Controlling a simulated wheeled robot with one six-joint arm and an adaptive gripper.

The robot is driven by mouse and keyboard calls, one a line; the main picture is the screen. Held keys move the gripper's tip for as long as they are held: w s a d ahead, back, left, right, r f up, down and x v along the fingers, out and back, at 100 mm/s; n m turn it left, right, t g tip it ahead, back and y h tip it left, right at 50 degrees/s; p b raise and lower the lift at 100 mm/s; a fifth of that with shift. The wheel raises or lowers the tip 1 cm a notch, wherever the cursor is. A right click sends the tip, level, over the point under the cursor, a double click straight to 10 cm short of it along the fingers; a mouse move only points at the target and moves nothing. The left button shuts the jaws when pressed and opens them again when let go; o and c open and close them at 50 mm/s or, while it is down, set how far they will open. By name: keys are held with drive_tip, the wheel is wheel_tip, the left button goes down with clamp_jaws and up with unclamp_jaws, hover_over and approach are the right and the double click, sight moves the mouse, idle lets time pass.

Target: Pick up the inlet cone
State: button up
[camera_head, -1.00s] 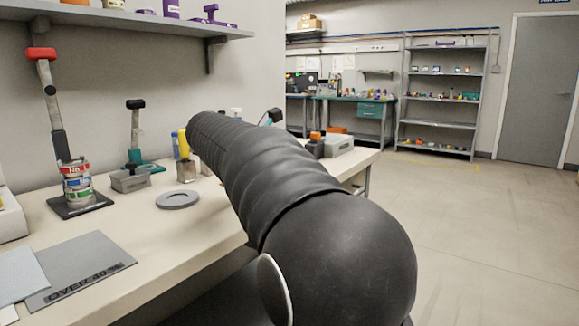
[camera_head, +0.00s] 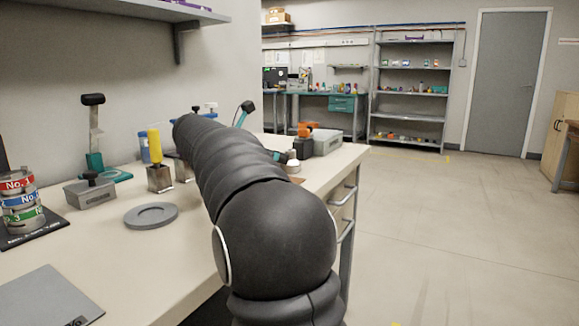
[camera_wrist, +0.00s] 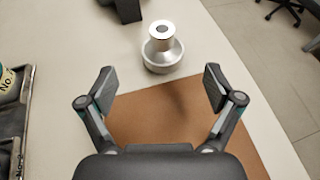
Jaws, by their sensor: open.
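In the wrist view, a shiny silver metal piece with a round flared base, which looks like the inlet cone (camera_wrist: 162,43), stands upright on the pale bench top. It is beyond my fingertips and roughly centred between them. My gripper (camera_wrist: 160,84) is open and empty, with its fingers spread wide above a brown mat (camera_wrist: 165,118). No finger touches the cone.
A dark object (camera_wrist: 126,10) stands left of the cone. Open floor (camera_head: 450,230) lies right of the bench.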

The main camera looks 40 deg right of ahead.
sight(291, 161)
drive_tip(key=b+x, duration=0.1)
drive_tip(key=x, duration=0.7)
drive_tip(key=shift+s+f, duration=0.15)
drive_tip(key=shift+s, duration=0.05)
drive_tip(key=c, duration=1.4)
